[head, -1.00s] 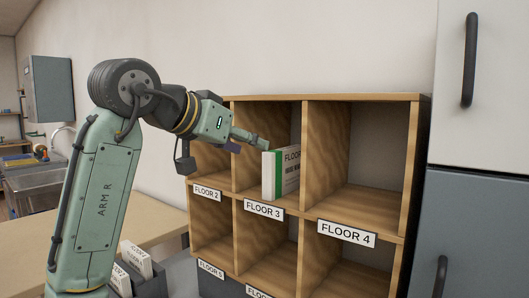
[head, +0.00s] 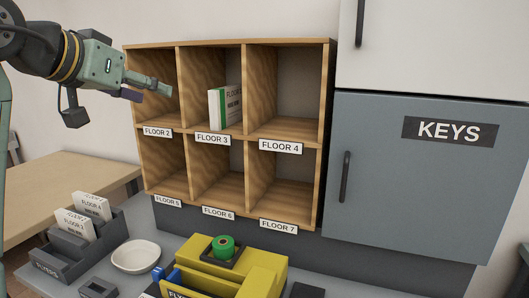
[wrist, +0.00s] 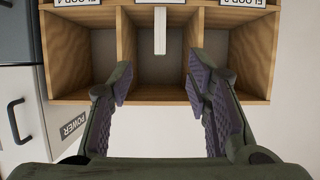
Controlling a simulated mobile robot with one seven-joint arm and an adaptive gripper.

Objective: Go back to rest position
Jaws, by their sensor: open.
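My gripper (head: 148,88) is in the upper left of the head view, in front of the shelf near the FLOOR 2 compartment. In the wrist view its two fingers (wrist: 159,82) are spread apart with nothing between them. A white box with a green stripe (head: 232,108) stands upright in the FLOOR 3 compartment, apart from the gripper. It also shows in the wrist view as a narrow white block (wrist: 160,32) in the middle compartment, beyond the fingertips.
The wooden shelf (head: 286,43) has other compartments, which look empty. A grey cabinet marked KEYS (head: 410,190) stands to its right.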

